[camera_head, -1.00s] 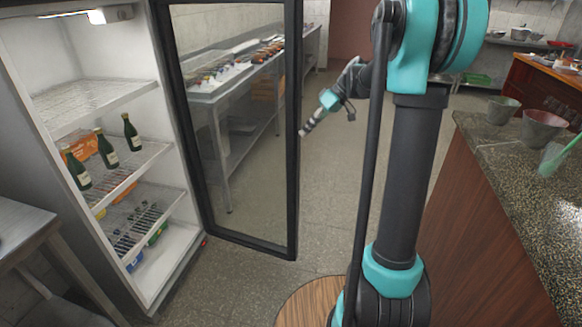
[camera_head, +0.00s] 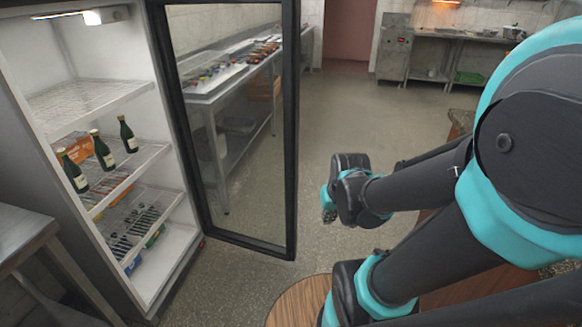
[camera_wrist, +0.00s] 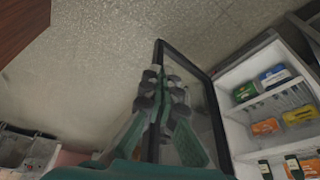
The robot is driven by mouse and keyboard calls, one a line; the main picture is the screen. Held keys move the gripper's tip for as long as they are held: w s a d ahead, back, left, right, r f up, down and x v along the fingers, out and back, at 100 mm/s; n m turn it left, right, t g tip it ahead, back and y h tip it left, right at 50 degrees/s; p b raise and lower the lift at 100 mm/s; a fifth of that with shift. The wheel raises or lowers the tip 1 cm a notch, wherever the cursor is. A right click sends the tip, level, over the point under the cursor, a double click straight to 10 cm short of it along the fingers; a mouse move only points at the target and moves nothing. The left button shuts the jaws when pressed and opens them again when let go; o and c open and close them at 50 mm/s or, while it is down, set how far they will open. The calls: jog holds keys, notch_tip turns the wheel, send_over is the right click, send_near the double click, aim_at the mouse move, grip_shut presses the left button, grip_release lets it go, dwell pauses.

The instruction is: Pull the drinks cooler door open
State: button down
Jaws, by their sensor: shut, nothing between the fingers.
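The drinks cooler (camera_head: 118,55) stands at the left in the head view, its white shelves exposed. Its black-framed glass door (camera_head: 291,140) stands wide open, swung out to the right of the cabinet. My gripper (camera_head: 329,214) is to the right of the door's free edge, apart from it, over the floor. The fingers point down and are partly hidden by my wrist in the head view. In the wrist view my gripper (camera_wrist: 163,82) is shut and empty, with the door (camera_wrist: 206,92) behind it and the lit cooler shelves (camera_wrist: 275,95) at the right.
Green bottles (camera_head: 103,150) stand on a cooler shelf. A metal table (camera_head: 30,232) is at the left front. A long steel counter (camera_head: 215,85) shows through the door glass. Open floor (camera_head: 345,110) lies behind my arm. Steel kitchen units (camera_head: 395,55) stand at the back.

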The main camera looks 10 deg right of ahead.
jog(key=s+f, duration=0.1)
jog(key=s, duration=0.1)
jog(key=n+t+y, duration=0.1)
jog(key=n+t, duration=0.2)
jog(key=n, duration=0.8)
send_near(292, 167)
notch_tip(292, 167, down, 5)
jog(key=a, duration=0.3)
jog(key=shift+w+d+f, duration=0.25)
jog(key=shift+w+d, duration=0.55)
jog(key=shift+w, duration=0.1)
jog(key=shift+w+d, duration=0.25)
jog(key=shift+w, duration=0.25)
